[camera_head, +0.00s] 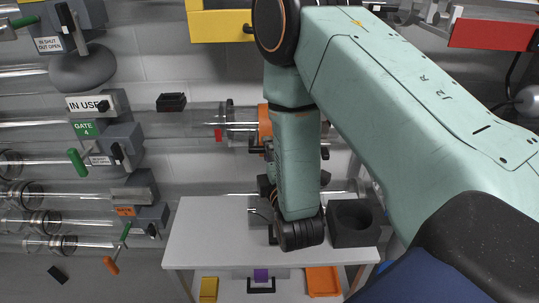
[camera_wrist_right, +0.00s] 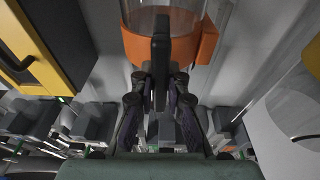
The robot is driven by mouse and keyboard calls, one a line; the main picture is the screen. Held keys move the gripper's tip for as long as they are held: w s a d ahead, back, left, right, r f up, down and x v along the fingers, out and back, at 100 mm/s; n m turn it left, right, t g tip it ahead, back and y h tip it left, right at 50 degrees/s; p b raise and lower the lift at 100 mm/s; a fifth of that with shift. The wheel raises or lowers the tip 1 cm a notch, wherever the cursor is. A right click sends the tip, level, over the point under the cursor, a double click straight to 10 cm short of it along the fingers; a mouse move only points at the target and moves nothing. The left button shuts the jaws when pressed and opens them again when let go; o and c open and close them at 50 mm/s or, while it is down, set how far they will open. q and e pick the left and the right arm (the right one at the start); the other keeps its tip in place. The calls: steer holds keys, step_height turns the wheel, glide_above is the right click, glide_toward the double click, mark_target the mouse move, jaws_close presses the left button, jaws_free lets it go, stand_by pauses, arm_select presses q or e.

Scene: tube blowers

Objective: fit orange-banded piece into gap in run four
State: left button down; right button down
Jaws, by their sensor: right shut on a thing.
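The orange-banded piece is a clear tube with an orange band (camera_head: 264,118), partly hidden behind my right arm in the head view. In the right wrist view its orange band (camera_wrist_right: 187,50) spans the top, with a dark upright handle (camera_wrist_right: 161,62) in front. My right gripper (camera_wrist_right: 160,78) is shut on that handle; in the head view it is mostly hidden by the forearm. A clear tube run (camera_head: 180,120) with a flange and red tag ends just left of the band. A green "GATE 4" label (camera_head: 87,128) is at left. I cannot tell whether piece and run touch. My left gripper is out of view.
A white table (camera_head: 205,235) stands below, with a dark holder block (camera_head: 352,238) with a round hollow. An orange tray (camera_head: 322,281) and a yellow bin (camera_head: 209,289) are under it. Several clear tubes and valve handles line the left. A yellow box (camera_head: 218,25) hangs above.

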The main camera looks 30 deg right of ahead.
steer(key=x, duration=0.3)
steer(key=d+p+x, duration=0.1)
steer(key=x, duration=0.1)
steer(key=shift+w+d, duration=0.15)
steer(key=shift+d, duration=0.1)
steer(key=shift+d+x, duration=0.25)
steer(key=shift+x, duration=1.1)
steer(key=shift+w+d+f, duration=0.1)
steer(key=shift+w+f, duration=0.05)
steer(key=shift+f+b, duration=0.65)
steer(key=shift+f, duration=0.8)
steer(key=c, duration=1.3)
jaws_free()
steer(key=shift+f, duration=0.1)
steer(key=shift+s, duration=0.2)
